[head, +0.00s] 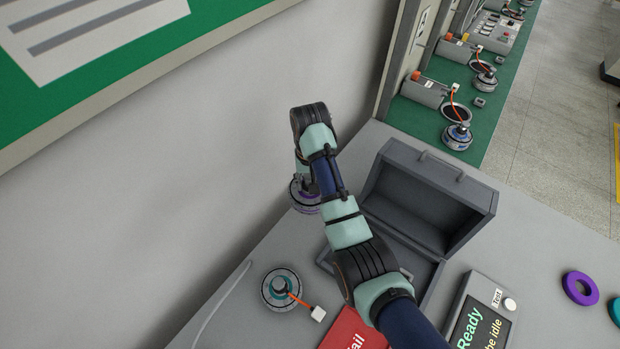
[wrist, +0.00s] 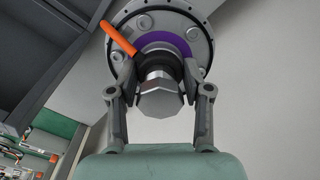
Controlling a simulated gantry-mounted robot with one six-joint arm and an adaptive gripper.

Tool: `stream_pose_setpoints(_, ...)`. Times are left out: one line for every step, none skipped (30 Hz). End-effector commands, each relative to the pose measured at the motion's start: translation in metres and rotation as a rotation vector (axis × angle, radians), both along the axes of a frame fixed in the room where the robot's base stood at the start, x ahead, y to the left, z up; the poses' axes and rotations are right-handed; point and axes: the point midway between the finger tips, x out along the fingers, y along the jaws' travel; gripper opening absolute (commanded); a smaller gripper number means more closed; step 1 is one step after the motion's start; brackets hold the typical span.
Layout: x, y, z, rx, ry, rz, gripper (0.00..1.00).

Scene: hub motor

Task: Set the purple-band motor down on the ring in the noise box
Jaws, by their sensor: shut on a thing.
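The purple-band motor (head: 305,196) hangs in my gripper to the left of the noise box, near the wall. In the wrist view the motor (wrist: 204,38) shows its grey bolted flange, purple band and orange cable. My gripper (wrist: 160,95) is shut on the metal shaft end of the motor, one finger on each side. The noise box (head: 478,208) is a dark grey box with its lid standing open. My arm crosses in front of the box and hides much of its inside. The ring inside it cannot be seen.
A teal-band motor (head: 281,289) with an orange cable and white plug stands on the grey table. A red Fail area (head: 352,332) and a display reading Ready (head: 470,329) lie near the front. Purple (head: 568,286) and teal (head: 614,312) rings lie at right.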

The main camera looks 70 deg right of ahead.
Motion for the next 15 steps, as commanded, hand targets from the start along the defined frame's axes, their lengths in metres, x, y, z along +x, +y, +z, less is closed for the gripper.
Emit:
stream_pose_setpoints(0.001,-0.001,0.004,-0.003,-0.003,0.0,0.0)
stream_pose_setpoints(0.001,-0.001,0.003,-0.003,-0.003,0.0,0.0)
stream_pose_setpoints(0.001,-0.001,0.003,-0.004,-0.003,0.0,0.0)
stream_pose_setpoints(0.001,-0.001,0.002,-0.004,-0.003,0.0,0.0)
stream_pose_setpoints(0.001,-0.001,0.002,-0.004,-0.003,0.0,0.0)
stream_pose_setpoints(0.001,-0.001,0.002,-0.004,-0.003,0.0,0.0)
stream_pose_setpoints(0.001,-0.001,0.002,-0.004,-0.003,0.0,0.0)
stream_pose_setpoints(0.001,-0.001,0.002,-0.004,-0.003,0.0,0.0)
stream_pose_setpoints(0.0,-0.001,0.003,-0.004,-0.003,0.0,0.0)
stream_pose_setpoints(-0.001,-0.001,0.003,-0.004,-0.003,0.0,0.0)
stream_pose_setpoints(-0.002,-0.001,0.004,-0.003,-0.003,0.0,0.0)
stream_pose_setpoints(-0.004,0.0,0.005,-0.003,-0.003,-0.001,0.0)
stream_pose_setpoints(-0.006,0.0,0.005,-0.003,-0.003,-0.001,0.0)
stream_pose_setpoints(-0.009,0.0,0.006,-0.003,-0.003,-0.001,0.0)
stream_pose_setpoints(-0.012,0.001,0.007,-0.003,-0.003,-0.001,0.0)
